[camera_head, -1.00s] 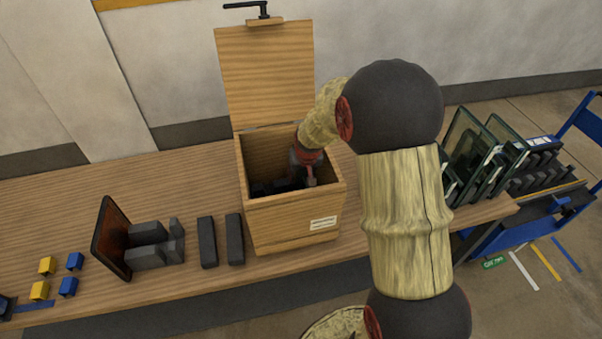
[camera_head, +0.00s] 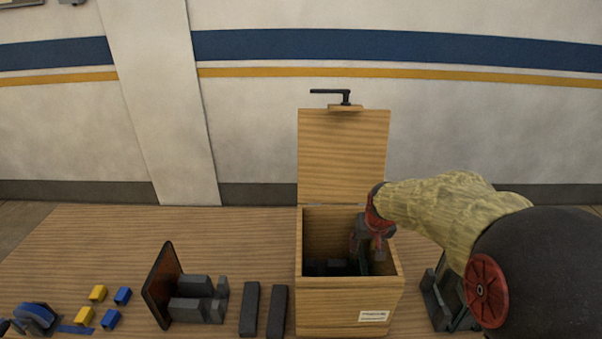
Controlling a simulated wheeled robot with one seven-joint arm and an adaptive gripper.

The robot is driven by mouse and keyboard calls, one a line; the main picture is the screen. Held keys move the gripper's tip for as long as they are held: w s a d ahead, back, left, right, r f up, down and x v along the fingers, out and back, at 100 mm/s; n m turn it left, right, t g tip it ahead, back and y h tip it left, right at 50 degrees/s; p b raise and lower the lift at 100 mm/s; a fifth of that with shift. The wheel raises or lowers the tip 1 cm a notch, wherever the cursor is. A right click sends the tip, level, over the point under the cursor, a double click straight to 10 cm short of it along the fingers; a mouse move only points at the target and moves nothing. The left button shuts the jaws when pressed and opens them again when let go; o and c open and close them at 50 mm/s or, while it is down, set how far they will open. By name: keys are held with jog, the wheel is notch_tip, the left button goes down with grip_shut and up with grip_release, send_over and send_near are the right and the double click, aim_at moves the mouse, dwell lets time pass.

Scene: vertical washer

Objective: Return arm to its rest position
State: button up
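My gripper (camera_head: 366,245) reaches down into the open wooden box (camera_head: 350,299) on the table, at its right inner side. Its fingers are partly hidden by the box's front wall and by shadow, so I cannot tell whether they are open or shut. My arm comes in from the lower right of the view. The box's lid (camera_head: 342,157) stands upright at the back, with a black handle (camera_head: 331,92) on top. Dark pieces (camera_head: 325,267) lie inside the box.
Left of the box are two dark bars (camera_head: 249,308), a dark panel on a grey stand (camera_head: 165,285), yellow blocks (camera_head: 97,293) and blue blocks (camera_head: 122,296). A grey holder (camera_head: 436,301) stands to the right. The wall is behind; the table's back left is clear.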

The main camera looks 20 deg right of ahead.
jog(key=shift+n+t, duration=0.4)
jog(key=shift+n, duration=0.3)
jog(key=s+a+r, duration=0.4)
jog(key=s+a+r+b, duration=0.1)
jog(key=s+a+r, duration=0.3)
jog(key=s, duration=0.1)
jog(key=shift+s+a+r, duration=0.1)
jog(key=shift+a+r, duration=0.05)
jog(key=shift+a, duration=0.1)
jog(key=s+a+r+n, duration=0.1)
jog(key=s+a, duration=0.2)
jog(key=s, duration=0.5)
jog(key=s+a+r+y+b, duration=0.1)
jog(key=s+a, duration=0.3)
jog(key=s, duration=0.4)
jog(key=shift+r+n, duration=0.2)
jog(key=shift+n, duration=0.2)
